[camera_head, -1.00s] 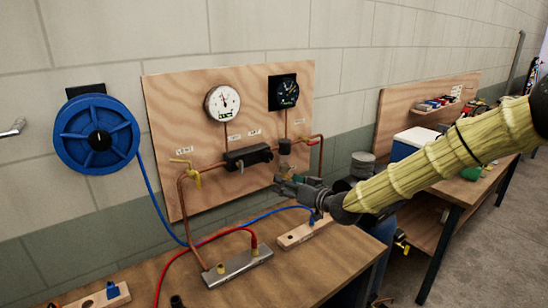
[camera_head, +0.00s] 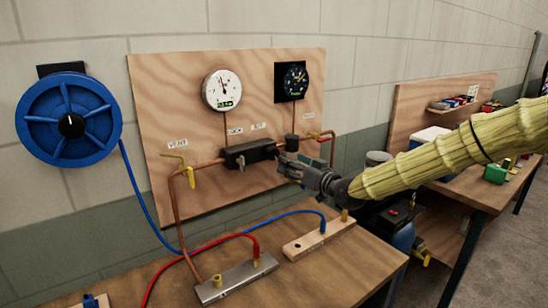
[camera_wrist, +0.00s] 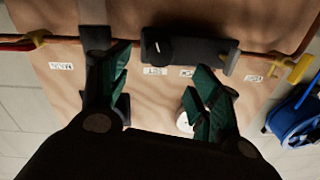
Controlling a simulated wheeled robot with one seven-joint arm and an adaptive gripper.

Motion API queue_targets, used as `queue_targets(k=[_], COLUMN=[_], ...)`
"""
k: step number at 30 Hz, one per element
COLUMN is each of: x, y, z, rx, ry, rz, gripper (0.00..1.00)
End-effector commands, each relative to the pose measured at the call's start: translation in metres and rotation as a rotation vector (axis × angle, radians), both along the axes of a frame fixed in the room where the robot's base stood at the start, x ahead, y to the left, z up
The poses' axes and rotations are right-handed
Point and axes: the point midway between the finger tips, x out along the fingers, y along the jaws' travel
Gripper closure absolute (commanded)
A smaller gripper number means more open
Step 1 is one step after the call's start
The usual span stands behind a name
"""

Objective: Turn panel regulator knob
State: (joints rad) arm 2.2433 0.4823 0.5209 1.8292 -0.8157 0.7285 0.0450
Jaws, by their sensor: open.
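The wooden wall panel (camera_head: 160,95) carries a copper pipe run with a black block (camera_head: 248,153), which has a small knob or lever on its front. A dark cylindrical fitting (camera_head: 292,142), possibly the regulator knob, stands on the pipe right of the block. My gripper (camera_head: 284,167) is open and empty, just below and in front of this fitting. In the wrist view, the panel appears upside down. The block (camera_wrist: 190,52) with its small black knob (camera_wrist: 160,47) lies beyond the space between my fingers. A dark fitting (camera_wrist: 96,38) is partly hidden behind the left finger. Contact cannot be told.
A white gauge (camera_head: 222,90) and black gauge (camera_head: 295,80) hang above. A yellow valve handle (camera_head: 191,177) is at left. A blue hose reel (camera_head: 70,120) hangs further left. Red and blue hoses join fittings on the bench (camera_head: 345,262) below.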

Motion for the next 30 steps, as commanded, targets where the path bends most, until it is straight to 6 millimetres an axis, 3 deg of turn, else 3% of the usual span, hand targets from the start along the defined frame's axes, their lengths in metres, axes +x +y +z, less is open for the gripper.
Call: queue_targets(k=[16,30], x=[0.063,0.073], y=[0.054,0.063], z=[0.002,0.0], rx=[0.0,0.0], ry=[0.0,0.0], rz=[0.002,0.003], gripper=[0.37,0.37])
